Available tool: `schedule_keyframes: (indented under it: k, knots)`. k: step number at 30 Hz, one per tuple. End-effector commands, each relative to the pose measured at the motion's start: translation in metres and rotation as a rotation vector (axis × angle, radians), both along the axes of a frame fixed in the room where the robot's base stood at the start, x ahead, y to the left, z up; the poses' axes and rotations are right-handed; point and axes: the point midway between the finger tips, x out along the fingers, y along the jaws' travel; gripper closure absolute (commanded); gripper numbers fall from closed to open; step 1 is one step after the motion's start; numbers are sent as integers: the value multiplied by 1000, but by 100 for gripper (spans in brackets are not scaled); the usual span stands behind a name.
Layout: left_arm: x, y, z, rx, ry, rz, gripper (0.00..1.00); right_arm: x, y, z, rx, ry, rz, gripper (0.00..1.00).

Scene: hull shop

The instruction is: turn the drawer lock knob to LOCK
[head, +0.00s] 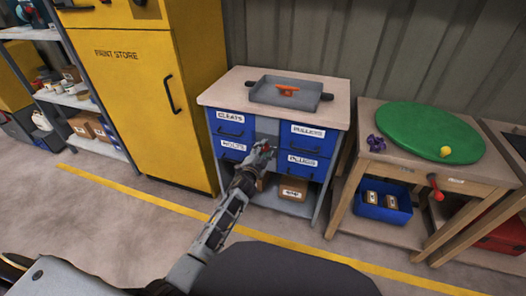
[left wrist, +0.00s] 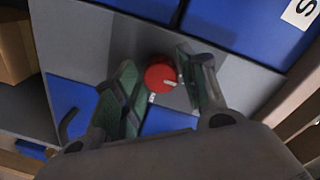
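The red lock knob (left wrist: 158,77) sits on the grey panel between the blue drawers; a white mark shows on its lower right face and a small white label below it. In the head view only a bit of red shows at my left gripper (head: 262,150). In the left wrist view the left gripper's fingers (left wrist: 164,70) stand apart, one on each side of the knob. Gaps show beside the knob, so I cannot see contact. The drawer cabinet (head: 214,96) has blue labelled drawers (head: 312,143), which look closed. My right gripper is not in view.
A grey tray (head: 265,99) with an orange cleat (head: 288,90) lies on the cabinet. A yellow paint store (head: 128,85) stands at its left. A wooden table (head: 430,172) with a green disc (head: 415,125) stands at its right. The floor in front is clear.

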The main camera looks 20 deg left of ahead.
Motion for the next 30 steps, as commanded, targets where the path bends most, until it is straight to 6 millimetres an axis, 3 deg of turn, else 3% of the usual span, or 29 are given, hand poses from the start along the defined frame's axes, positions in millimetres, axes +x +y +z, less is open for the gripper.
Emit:
schedule_keyframes:
  k: [17,30]
  knots:
    - [-4,0,2,2,-3,-1,46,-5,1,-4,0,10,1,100]
    - [-35,1,2,2,-1,-1,46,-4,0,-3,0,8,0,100]
